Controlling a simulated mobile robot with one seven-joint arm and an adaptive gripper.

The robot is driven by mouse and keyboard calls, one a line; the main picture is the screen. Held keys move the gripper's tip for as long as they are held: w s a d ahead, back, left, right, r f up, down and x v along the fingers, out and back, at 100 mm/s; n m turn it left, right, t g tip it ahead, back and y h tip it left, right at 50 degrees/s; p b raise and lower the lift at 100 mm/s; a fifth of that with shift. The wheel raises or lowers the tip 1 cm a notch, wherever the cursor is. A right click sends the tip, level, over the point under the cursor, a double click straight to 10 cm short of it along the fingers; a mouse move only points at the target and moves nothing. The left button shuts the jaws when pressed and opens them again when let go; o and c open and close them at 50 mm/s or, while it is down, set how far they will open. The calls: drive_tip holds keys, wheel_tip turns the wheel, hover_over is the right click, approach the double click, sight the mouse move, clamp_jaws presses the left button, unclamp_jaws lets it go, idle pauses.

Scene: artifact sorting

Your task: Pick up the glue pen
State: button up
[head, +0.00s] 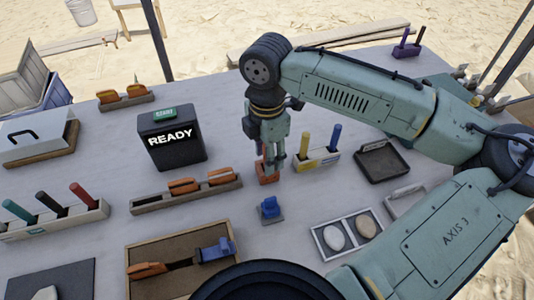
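My gripper (271,154) points down over the middle of the table, with its fingers around or just in front of an upright orange pen-like piece standing in a small orange holder (268,179). I cannot tell whether the fingers touch it. At the left, a pale rack (50,222) holds a teal pen (17,211), a black pen (51,203) and a red pen (83,195). No label shows which is the glue pen.
A black box reading READY (172,140) stands left of my gripper. A rack with orange-handled tools (187,194), a blue piece (269,209), a wooden tray (133,256), a dark tray (382,162) and a stone tray (322,249) surround it. Bare tabletop lies between them.

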drive_tip(key=shift+f, duration=0.3)
drive_tip(key=shift+c, duration=0.5)
clamp_jaws()
